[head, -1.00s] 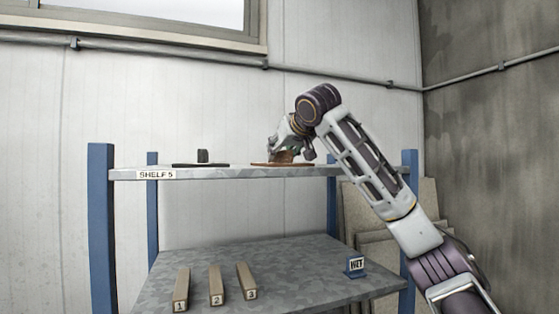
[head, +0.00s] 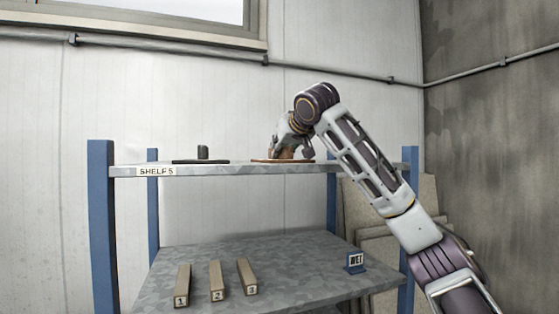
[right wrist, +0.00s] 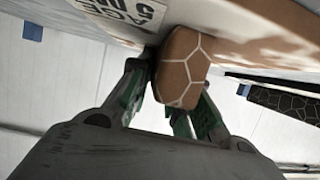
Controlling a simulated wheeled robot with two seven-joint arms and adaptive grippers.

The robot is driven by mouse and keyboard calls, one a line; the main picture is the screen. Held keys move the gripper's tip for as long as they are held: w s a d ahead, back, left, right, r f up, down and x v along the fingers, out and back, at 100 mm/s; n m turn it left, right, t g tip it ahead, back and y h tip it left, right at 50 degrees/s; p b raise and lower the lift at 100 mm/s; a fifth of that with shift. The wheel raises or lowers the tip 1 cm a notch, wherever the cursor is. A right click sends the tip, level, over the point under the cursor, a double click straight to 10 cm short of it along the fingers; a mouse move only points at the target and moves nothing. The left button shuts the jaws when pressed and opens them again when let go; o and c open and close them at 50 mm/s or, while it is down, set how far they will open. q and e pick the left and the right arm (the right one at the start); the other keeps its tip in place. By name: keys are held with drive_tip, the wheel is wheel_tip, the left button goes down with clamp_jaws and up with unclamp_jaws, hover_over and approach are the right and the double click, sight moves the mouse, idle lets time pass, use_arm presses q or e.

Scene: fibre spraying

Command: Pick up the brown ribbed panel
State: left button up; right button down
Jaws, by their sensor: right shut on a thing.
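The brown panel (head: 268,160) lies flat on the upper shelf, seen nearly edge-on in the head view; I cannot make out ribs. My right gripper (head: 287,152) is down at its top. In the right wrist view, the green fingers of the right gripper (right wrist: 175,95) are shut on a brown block with pale hexagon lines, which looks like the panel's handle (right wrist: 184,68). Whether the panel is clear of the shelf cannot be told. My left gripper is not in view.
A dark panel with an upright knob (head: 203,153) lies left on the same shelf (head: 240,170), labelled SHELF 5. Below, a lower shelf (head: 300,255) holds three numbered bars (head: 216,281) and a blue WET sign (head: 355,263). Blue posts (head: 102,225) frame the rack.

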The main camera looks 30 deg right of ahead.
drive_tip(key=shift+r, duration=0.3)
idle(0.4)
drive_tip(key=shift+r, duration=4.75)
